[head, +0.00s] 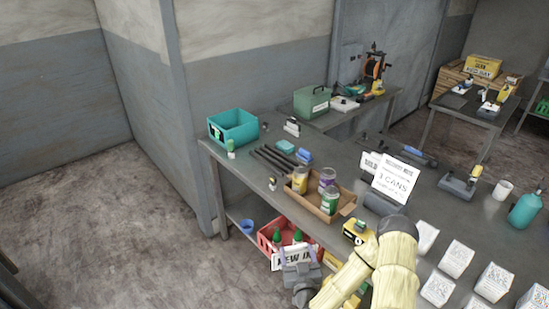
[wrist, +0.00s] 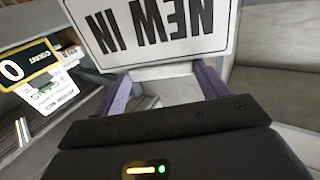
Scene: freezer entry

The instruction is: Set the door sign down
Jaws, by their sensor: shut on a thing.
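The door sign (head: 293,257) is a white plate with dark lettering that reads "NEW IN". In the head view it is at the bottom middle, in front of the table's near edge. My gripper (head: 300,272) is shut on it. In the wrist view the sign (wrist: 160,30) shows upside down at the top, between the two purple fingers of my gripper (wrist: 165,85). The sign is held off the table.
The table (head: 240,178) carries a cardboard tray (head: 312,200) with jars, dark rods (head: 272,160), a teal bin (head: 233,127), a delivery note stand (head: 395,180) and several white boxes (head: 457,258). A red crate (head: 268,243) with green-topped bottles sits below. The floor at left is clear.

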